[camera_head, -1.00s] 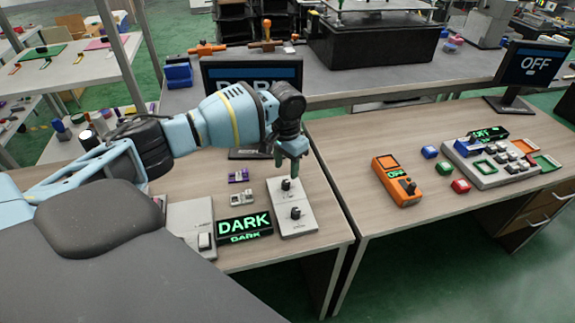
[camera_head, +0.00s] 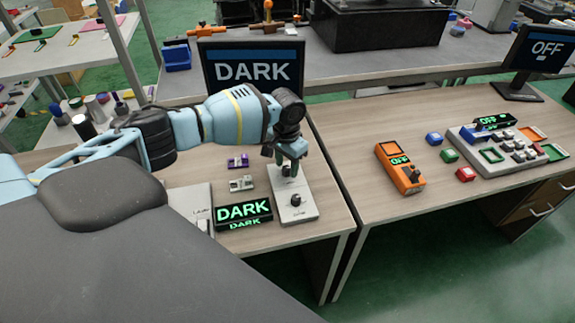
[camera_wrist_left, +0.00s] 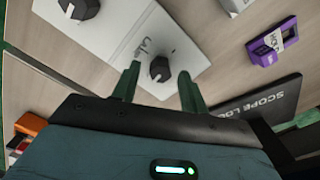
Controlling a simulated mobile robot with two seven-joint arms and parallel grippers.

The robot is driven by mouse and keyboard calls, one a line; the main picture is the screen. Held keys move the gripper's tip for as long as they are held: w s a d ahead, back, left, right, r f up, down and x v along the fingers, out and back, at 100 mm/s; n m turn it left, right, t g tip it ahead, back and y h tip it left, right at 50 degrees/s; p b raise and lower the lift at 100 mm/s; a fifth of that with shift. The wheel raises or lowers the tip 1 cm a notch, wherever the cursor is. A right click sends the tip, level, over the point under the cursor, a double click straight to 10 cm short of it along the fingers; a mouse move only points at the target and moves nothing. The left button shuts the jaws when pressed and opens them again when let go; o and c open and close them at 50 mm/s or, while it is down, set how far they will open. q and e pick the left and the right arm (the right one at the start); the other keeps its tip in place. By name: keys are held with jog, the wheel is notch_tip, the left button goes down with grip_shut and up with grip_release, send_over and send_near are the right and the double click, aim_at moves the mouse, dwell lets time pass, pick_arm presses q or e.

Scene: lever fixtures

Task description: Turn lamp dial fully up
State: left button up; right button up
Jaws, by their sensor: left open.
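A white panel (camera_head: 298,211) with two black knobs lies on the left table. The front knob (camera_head: 296,199) is clear to see. The rear knob (camera_head: 287,170) is partly hidden by my left gripper (camera_head: 289,168), which points down over it. In the left wrist view the open green fingers (camera_wrist_left: 160,75) stand on either side of one black knob (camera_wrist_left: 160,68), with gaps showing. The other knob (camera_wrist_left: 80,8) is at the top left. A small display (camera_head: 243,213) beside the panel reads DARK in green. My right gripper is not in view.
A monitor (camera_head: 252,71) reading DARK stands behind my left arm. Small purple (camera_head: 238,162) and white (camera_head: 242,183) blocks lie left of the panel. An orange box (camera_head: 400,168) and a button console (camera_head: 505,150) are on the right table.

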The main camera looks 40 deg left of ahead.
pick_arm(q)
jog(key=shift+f, duration=0.35)
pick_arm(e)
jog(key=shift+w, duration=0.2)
pick_arm(q)
jog(key=c, duration=0.8)
grip_shut()
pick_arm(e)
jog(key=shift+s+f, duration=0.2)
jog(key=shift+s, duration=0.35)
